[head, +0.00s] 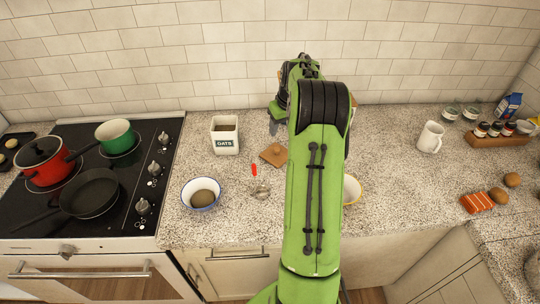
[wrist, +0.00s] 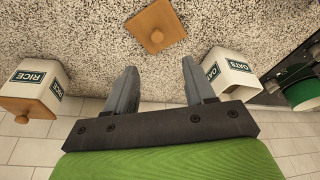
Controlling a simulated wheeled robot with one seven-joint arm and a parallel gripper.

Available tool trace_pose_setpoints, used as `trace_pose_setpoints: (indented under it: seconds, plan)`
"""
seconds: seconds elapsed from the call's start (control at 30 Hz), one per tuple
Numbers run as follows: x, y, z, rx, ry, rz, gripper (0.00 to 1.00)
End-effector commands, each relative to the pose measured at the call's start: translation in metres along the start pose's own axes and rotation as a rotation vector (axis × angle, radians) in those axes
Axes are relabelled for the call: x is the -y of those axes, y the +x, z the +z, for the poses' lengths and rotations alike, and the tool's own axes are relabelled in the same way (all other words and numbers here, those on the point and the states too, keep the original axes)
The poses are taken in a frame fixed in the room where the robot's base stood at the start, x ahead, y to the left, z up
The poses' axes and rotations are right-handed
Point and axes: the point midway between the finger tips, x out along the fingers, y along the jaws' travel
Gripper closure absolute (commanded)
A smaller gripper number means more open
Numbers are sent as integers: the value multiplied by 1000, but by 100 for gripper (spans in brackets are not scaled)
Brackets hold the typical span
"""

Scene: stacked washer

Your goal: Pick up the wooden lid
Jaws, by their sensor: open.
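The wooden lid (head: 273,154) is a square brown board with a small knob, lying flat on the granite counter in front of the open OATS canister (head: 225,135). In the wrist view the lid (wrist: 155,26) is beyond my fingertips, knob facing the camera. My gripper (wrist: 159,75) is open and empty, with a gap between it and the lid. In the head view my green arm hides most of the gripper. The OATS canister (wrist: 230,75) stands to one side of the fingers in the wrist view.
A RICE canister (wrist: 32,88) with its wooden lid on stands on the other side of my fingers. A bowl (head: 201,194) and a small red-handled utensil (head: 255,172) are near the front edge. The stove (head: 85,185) is at left, a white mug (head: 430,137) at right.

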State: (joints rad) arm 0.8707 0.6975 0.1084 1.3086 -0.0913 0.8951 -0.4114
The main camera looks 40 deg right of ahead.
Motion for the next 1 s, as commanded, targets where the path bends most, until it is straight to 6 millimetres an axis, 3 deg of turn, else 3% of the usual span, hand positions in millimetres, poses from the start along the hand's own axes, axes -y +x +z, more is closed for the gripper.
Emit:
trace_pose_setpoints:
  seconds: [0.03, 0.2, 0.43, 0.6, 0.9, 1.0]
  plan:
    - [1, 16, 1, 6, 0, -3, 46]
    - [1, 57, 1, 5, 1, -3, 46]
    - [0, 86, 1, 2, 1, -1, 46]
    - [-2, 119, 1, 4, 1, -2, 46]
    - [-2, 128, 0, 1, 1, 0, 46]
    - [-2, 128, 0, 1, 1, 0, 61]
